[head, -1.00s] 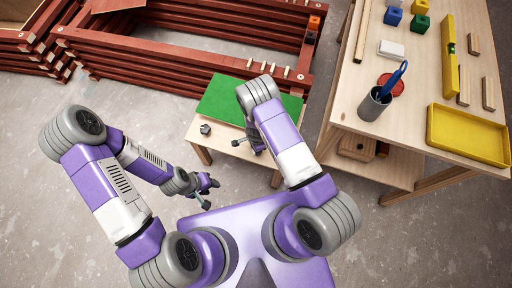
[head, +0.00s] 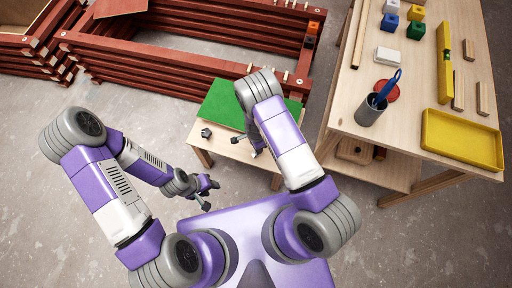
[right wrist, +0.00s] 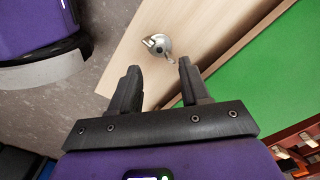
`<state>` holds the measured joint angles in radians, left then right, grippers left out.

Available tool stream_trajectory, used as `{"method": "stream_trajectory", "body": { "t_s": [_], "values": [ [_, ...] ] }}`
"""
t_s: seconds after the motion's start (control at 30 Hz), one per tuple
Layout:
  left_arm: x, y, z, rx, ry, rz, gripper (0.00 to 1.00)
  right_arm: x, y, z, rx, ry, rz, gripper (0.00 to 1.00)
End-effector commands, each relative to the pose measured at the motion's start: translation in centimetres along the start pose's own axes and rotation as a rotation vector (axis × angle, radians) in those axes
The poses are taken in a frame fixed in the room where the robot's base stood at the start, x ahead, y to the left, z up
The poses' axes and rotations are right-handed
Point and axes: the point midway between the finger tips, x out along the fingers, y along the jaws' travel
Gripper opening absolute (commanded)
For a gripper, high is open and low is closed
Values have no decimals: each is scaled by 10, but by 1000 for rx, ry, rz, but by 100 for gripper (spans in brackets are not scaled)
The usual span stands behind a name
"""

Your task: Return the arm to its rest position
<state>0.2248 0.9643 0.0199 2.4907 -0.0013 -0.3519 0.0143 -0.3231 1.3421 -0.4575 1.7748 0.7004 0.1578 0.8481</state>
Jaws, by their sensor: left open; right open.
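My left gripper (head: 211,195) hangs open and empty over the bare floor, left of the low wooden table (head: 225,152). My right gripper (right wrist: 159,68) is open in the right wrist view, with nothing between its fingers. In the head view the right forearm hides much of it, above the table's front edge. A small grey metal piece (head: 206,132) lies on the bare wood of the table, beside the green mat (head: 222,103). In the right wrist view this piece (right wrist: 157,44) shows beyond the fingertips, apart from them.
A workbench (head: 405,110) at right carries a grey cup (head: 370,108) with a blue tool, a yellow tray (head: 461,139), a yellow level (head: 444,65) and coloured blocks. Stacked red battens (head: 190,70) stand behind the low table. Floor at left is clear.

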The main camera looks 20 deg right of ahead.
Motion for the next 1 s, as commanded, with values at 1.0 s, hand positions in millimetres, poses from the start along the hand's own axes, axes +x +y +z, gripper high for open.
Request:
{"method": "stream_trajectory", "body": {
  "t_s": [1.0],
  "values": [
    [-26,10,1,0,0,0,43,-45,79,2,-366,-97,28,46]
  ]
}}
